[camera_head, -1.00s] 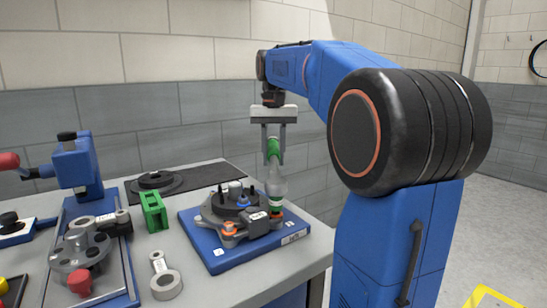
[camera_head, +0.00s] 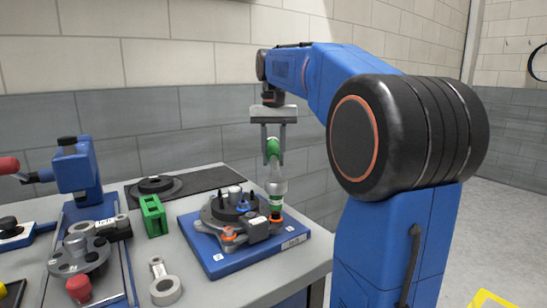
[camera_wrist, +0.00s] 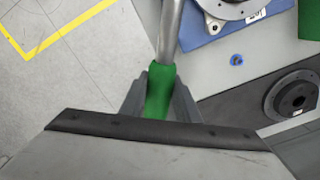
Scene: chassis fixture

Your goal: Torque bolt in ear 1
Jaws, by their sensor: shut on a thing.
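My gripper (camera_head: 273,150) is shut on the green grip of a torque tool (camera_head: 276,188), held upright with its grey shaft pointing down. The tool's lower end is at an orange-ringed ear (camera_head: 275,217) on the right of the round fixture; whether it seats on a bolt cannot be told. The fixture (camera_head: 234,207) sits on a blue base plate (camera_head: 290,243). Another ear with an orange ring (camera_head: 228,235) is at the front. In the wrist view the green grip (camera_wrist: 160,95) is between the fingers, and its grey shaft runs up out of view.
A green block (camera_head: 153,216) and a grey ring-ended part (camera_head: 165,285) lie left of the base plate. A dark disc (camera_head: 155,187) lies on a black mat behind. A blue press-like device (camera_head: 76,170) stands at far left. The table's right edge is close to the fixture.

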